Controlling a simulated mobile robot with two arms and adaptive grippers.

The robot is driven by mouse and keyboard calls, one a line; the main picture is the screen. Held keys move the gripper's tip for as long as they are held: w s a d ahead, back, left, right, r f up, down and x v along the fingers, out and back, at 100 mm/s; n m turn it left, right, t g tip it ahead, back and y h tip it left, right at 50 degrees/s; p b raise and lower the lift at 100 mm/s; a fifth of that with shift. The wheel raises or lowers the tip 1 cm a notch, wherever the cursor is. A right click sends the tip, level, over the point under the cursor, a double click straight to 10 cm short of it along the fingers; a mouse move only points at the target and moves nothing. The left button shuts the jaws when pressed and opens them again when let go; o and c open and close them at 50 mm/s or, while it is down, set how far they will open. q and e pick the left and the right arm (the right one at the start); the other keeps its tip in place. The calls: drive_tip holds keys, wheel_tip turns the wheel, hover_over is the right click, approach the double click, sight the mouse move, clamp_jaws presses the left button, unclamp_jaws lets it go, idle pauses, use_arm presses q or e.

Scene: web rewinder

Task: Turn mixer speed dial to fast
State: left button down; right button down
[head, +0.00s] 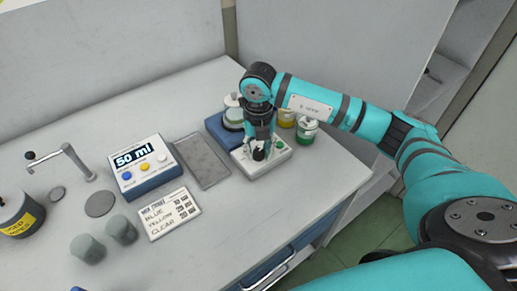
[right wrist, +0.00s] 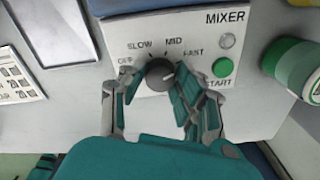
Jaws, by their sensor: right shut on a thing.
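The mixer panel (right wrist: 230,20) is a white box labelled MIXER, with OFF, SLOW, MID and FAST printed around a dark round dial (right wrist: 159,72). A light mark shows on the dial's right part; which label it points at is hard to tell. In the head view the mixer box (head: 279,157) stands near the table's right edge. My right gripper (head: 259,149) points down over it and is shut on the dial, with one finger on each side in the right wrist view. My left gripper is not in view.
A green START button (right wrist: 222,68) and a grey round lamp (right wrist: 227,41) sit right of the dial. A grey tray (head: 203,160), a 50 ml dispenser (head: 143,168) and a recipe card (head: 169,215) lie to the left.

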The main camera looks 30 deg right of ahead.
sight(259, 151)
drive_tip(key=shift+w+r, duration=0.15)
drive_tip(key=c, duration=1.1)
unclamp_jaws()
drive_tip(key=shift+o, duration=0.7)
wheel_tip(259, 151, up, 12)
